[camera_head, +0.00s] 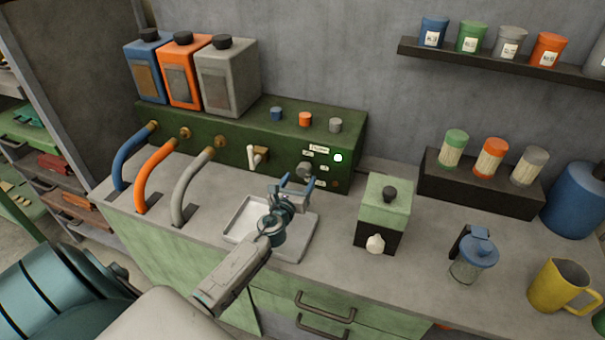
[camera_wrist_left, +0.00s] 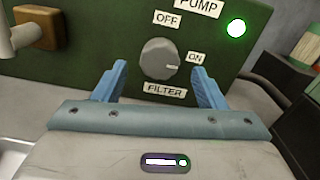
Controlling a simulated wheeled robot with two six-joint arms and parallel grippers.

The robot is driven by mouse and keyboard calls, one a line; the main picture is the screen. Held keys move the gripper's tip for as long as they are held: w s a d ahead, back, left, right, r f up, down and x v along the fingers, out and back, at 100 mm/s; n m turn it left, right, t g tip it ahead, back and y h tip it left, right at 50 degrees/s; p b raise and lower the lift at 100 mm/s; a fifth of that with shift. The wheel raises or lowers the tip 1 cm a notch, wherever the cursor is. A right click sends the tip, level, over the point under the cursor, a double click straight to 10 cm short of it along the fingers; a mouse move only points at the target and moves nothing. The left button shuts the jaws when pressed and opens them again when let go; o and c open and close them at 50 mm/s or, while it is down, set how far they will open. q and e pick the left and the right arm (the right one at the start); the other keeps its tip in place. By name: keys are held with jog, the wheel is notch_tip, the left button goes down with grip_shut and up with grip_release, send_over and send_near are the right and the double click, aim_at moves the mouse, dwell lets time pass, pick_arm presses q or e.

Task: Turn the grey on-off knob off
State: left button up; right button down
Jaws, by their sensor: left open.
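The grey knob (camera_head: 304,170) sits on the front of the green pump box (camera_head: 270,146). In the left wrist view the knob (camera_wrist_left: 158,60) shows between labels for off, on and filter, and its pale mark points right, toward the "ON" label (camera_wrist_left: 195,57). A green light (camera_wrist_left: 236,28) glows at its upper right. My left gripper (camera_head: 298,181) is open in front of the knob. In the left wrist view its two blue fingers (camera_wrist_left: 163,84) stand left and right below the knob, apart from it. My right gripper is not in view.
A white tap (camera_head: 254,156) sticks out left of the knob above a white tray (camera_head: 250,216). A green and black box (camera_head: 384,212) with a dark top knob stands to the right. Three hoses, including an orange one (camera_head: 154,172), curve down at the left.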

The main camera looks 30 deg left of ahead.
aim_at(303, 174)
pick_arm(q)
jog(key=x, duration=0.3)
jog(key=shift+w+a+f, duration=0.1)
jog(key=shift+w, duration=0.15)
jog(key=c, duration=1)
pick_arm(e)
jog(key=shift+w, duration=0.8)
